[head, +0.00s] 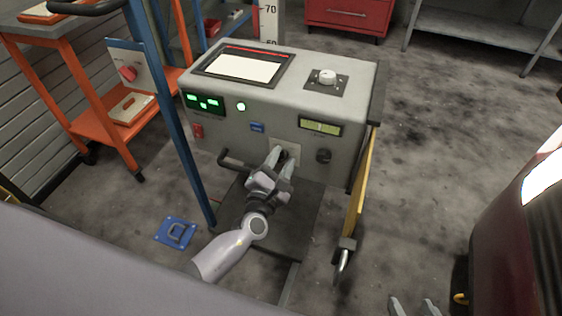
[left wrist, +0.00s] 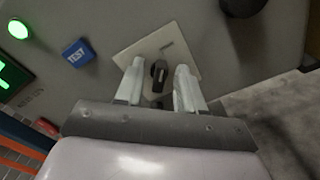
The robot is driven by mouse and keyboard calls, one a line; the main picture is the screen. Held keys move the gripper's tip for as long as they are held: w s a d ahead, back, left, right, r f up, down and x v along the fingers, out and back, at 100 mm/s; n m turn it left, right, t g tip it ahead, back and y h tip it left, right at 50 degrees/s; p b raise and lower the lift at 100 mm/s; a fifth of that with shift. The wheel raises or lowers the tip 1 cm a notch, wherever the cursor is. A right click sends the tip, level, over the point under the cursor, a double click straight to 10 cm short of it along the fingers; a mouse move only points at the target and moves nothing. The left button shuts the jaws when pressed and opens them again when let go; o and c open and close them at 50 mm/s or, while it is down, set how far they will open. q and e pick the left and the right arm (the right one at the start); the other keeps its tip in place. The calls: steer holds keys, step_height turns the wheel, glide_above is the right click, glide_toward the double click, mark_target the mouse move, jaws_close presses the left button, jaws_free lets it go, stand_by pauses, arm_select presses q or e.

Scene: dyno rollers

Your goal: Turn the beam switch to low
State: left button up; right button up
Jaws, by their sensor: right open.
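The beam switch is a small black knob on a pale square plate (head: 291,146) on the front of the grey console. In the left wrist view the black knob (left wrist: 159,72) shows between my fingers, and the plate (left wrist: 188,48) reaches beyond them with a small dark mark near its top. My left gripper (head: 280,158) is open in front of the plate. In the left wrist view its fingers (left wrist: 158,82) stand apart on either side of the knob with gaps; contact with the panel cannot be told. My right gripper (head: 415,306) is open at the bottom edge, far from the console.
A black handle (head: 232,162) juts out left of my left gripper. A blue post (head: 178,120) and yellow bar (head: 359,185) flank the console.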

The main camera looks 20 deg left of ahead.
arm_select(q)
jaws_close()
arm_select(e)
steer(key=shift+f, duration=0.1)
arm_select(q)
steer(key=n+b, duration=0.3)
steer(key=n, duration=0.3)
steer(key=shift+a+f, duration=0.1)
steer(key=n+b, duration=0.3)
steer(key=n, duration=0.4)
steer(key=shift+a, duration=0.15)
steer(key=shift+n+b, duration=0.4)
steer(key=shift+n, duration=1.1)
steer(key=shift+b, duration=0.3)
arm_select(e)
steer(key=shift+t, duration=0.3)
steer(key=f, duration=0.1)
steer(key=a+f, duration=0.1)
steer(key=f, duration=0.1)
steer(key=w+f, duration=0.1)
steer(key=f, duration=0.1)
steer(key=shift+a, duration=0.15)
